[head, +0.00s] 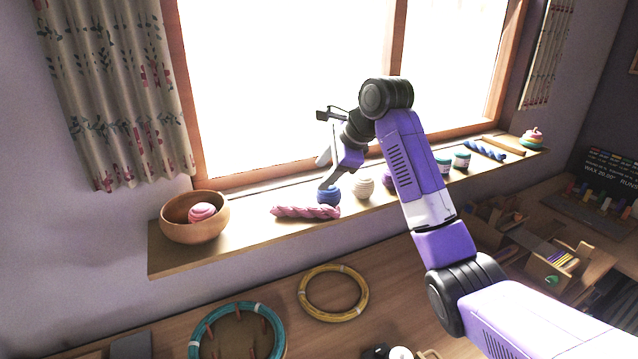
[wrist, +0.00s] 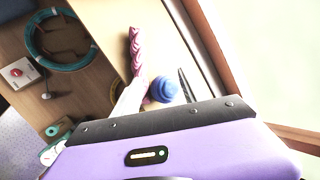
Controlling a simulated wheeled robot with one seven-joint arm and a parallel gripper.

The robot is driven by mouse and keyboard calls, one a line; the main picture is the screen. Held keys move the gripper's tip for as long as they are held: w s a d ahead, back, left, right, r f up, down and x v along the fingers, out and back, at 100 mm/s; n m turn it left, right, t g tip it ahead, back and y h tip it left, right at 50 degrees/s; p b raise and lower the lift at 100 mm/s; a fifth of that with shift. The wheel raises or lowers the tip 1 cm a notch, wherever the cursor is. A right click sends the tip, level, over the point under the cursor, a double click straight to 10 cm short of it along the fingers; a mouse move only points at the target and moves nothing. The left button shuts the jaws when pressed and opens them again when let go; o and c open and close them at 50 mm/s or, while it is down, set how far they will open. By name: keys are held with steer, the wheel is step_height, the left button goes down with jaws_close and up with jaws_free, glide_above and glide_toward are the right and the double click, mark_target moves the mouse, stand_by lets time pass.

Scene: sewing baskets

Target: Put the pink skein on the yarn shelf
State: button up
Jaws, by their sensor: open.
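The pink skein (head: 306,212), a twisted hank, lies along the front edge of the wooden shelf (head: 252,236) under the window. It also shows in the wrist view (wrist: 136,52), beyond the fingers. My gripper (head: 328,174) is open above the shelf, just behind and right of the skein, close to a blue yarn ball (head: 329,196). In the wrist view the blue ball (wrist: 163,90) appears between my two open fingers (wrist: 158,92); I cannot tell whether they touch it. The skein is outside the fingers.
A wooden bowl (head: 178,224) with a pink ball (head: 202,212) stands at the shelf's left end. A cream ball (head: 363,187), jars and blue skeins (head: 485,150) stand to the right, partly behind my arm. Teal (head: 194,340) and yellow (head: 304,299) hoops are below.

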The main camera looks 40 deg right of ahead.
steer(key=v, duration=0.8)
stand_by(0.4)
